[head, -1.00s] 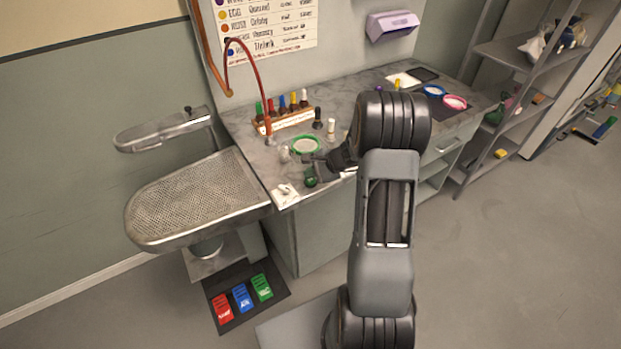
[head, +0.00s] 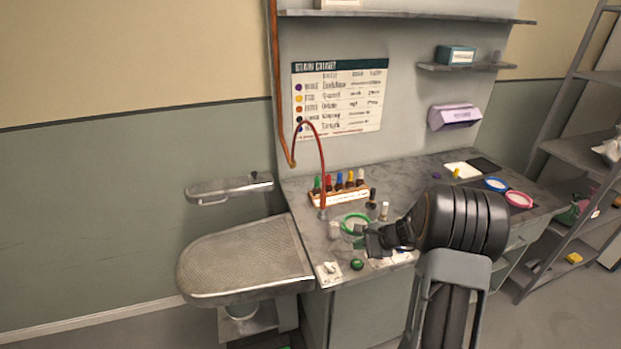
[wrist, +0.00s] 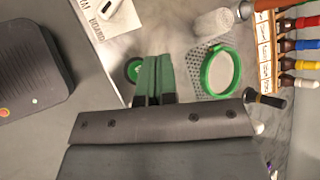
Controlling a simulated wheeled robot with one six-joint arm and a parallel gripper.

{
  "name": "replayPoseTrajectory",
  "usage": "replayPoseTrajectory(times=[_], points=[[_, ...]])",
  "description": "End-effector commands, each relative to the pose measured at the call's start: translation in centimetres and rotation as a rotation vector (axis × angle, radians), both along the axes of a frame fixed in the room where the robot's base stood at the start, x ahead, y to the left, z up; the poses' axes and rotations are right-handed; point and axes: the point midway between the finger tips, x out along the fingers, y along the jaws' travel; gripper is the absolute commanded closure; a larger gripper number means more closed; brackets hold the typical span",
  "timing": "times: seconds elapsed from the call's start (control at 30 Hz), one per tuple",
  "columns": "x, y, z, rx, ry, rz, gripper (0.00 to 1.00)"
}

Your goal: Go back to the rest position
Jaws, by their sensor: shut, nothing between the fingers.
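My gripper (head: 361,238) hangs over the front edge of the grey worktop (head: 410,180), in front of the green-rimmed ring (head: 341,226). In the wrist view my gripper (wrist: 150,62) shows two green fingers pressed side by side, with nothing between them. The green ring (wrist: 208,72) lies to the right of the fingers there. A round green cap (wrist: 133,71) shows just left of the fingertips, and the same cap (head: 357,265) is below the gripper in the head view.
A rack of coloured bottles (head: 338,195) stands behind the ring, beside a red hose (head: 323,165). A perforated pressing board (head: 245,258) juts out at left. Blue (head: 497,184) and pink (head: 519,199) rings lie at right.

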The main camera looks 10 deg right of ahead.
Motion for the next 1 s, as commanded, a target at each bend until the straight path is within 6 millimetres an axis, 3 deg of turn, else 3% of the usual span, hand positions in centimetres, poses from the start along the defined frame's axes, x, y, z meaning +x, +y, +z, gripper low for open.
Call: replayPoseTrajectory(times=[0.13, 0.27, 0.7, 1.0], points=[[-1.1, 0.3, -0.8, -0.032, 0.020, 0.066, 1.00], [-4.6, 1.0, -1.5, -0.111, 0.071, 0.220, 1.00], [-17.1, 6.4, 8.8, -0.754, -0.026, 1.026, 1.00], [-21.0, 8.5, 14.1, -1.081, -0.197, 1.222, 1.00]])
